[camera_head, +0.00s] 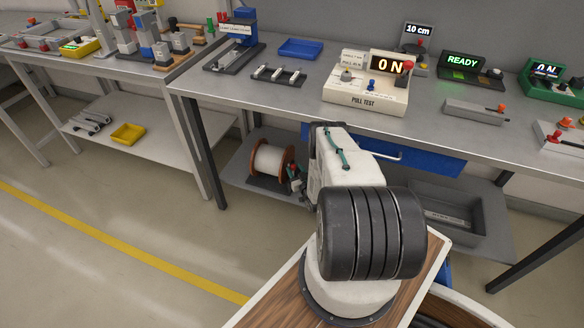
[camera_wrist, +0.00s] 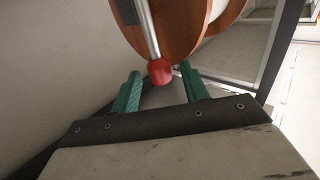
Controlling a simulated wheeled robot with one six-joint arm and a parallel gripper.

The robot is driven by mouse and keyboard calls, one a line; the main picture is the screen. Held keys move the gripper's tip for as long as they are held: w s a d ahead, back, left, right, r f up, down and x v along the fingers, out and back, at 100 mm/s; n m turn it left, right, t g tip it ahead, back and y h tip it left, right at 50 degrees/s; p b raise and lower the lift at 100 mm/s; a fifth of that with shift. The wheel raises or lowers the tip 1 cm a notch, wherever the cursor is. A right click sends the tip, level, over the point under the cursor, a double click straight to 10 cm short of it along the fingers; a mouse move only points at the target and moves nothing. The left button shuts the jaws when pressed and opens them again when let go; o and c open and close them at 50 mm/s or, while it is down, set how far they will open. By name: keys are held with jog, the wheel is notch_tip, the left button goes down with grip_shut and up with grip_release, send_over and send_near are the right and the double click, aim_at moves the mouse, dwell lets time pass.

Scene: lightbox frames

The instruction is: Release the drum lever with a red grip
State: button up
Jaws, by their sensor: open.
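The drum lever is a metal rod (camera_wrist: 149,32) with a red grip (camera_wrist: 160,71) at its lower end, seen in the wrist view in front of the drum's brown round flange (camera_wrist: 185,28). My gripper (camera_wrist: 159,82) has two green fingers, spread apart, with the red grip between or just beyond their tips. I cannot tell whether either finger touches it. In the head view the drum (camera_head: 271,158), wound with pale material, stands on the lower shelf under the workbench. The red grip shows small at its right side (camera_head: 294,168). My gripper's fingers are mostly hidden there behind my arm.
The bench top (camera_head: 310,88) lies above the drum, with a PULL TEST box (camera_head: 362,101) on it. A bench leg (camera_head: 203,150) stands left of the drum. A blue drawer (camera_head: 425,160) and a grey tray (camera_head: 450,217) are to the right.

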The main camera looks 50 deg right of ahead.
jog(key=shift+x, duration=1.2)
